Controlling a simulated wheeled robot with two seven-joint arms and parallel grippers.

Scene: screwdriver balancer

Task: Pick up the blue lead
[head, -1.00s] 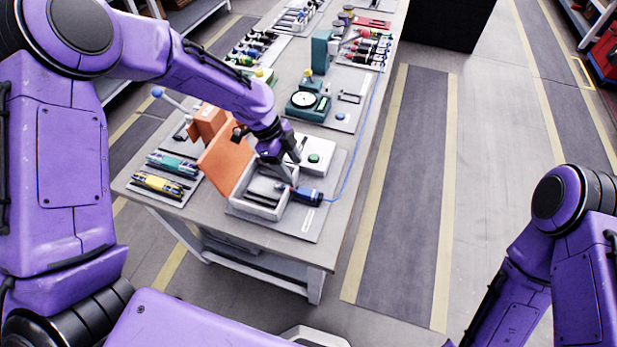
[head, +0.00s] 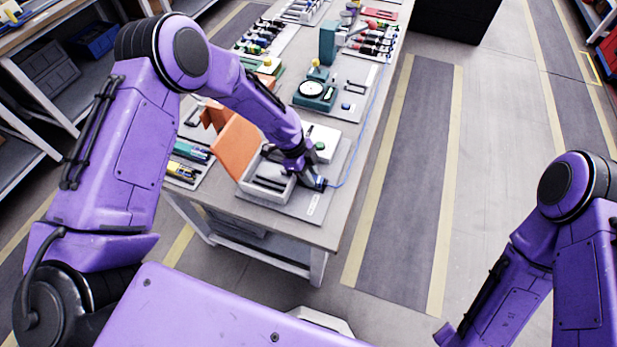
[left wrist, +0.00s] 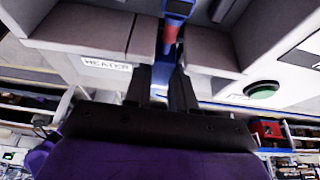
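The blue lead (head: 362,135) is a thin cable along the right side of the bench, curving down to a small blue body (head: 320,184) at the near right end. My left gripper (head: 308,180) is low beside this body and partly hides it. In the left wrist view my gripper's fingers (left wrist: 162,68) are apart, with a gap between them. A blue part with a red end (left wrist: 171,33) shows just beyond the fingertips. I cannot tell whether the fingers touch it. My right gripper is out of view.
A grey box (head: 266,191) with an open orange lid (head: 237,149) stands left of the gripper. A white unit with a green button (head: 321,146) is just behind, and a dial gauge (head: 314,89) stands farther back. The floor right of the bench is clear.

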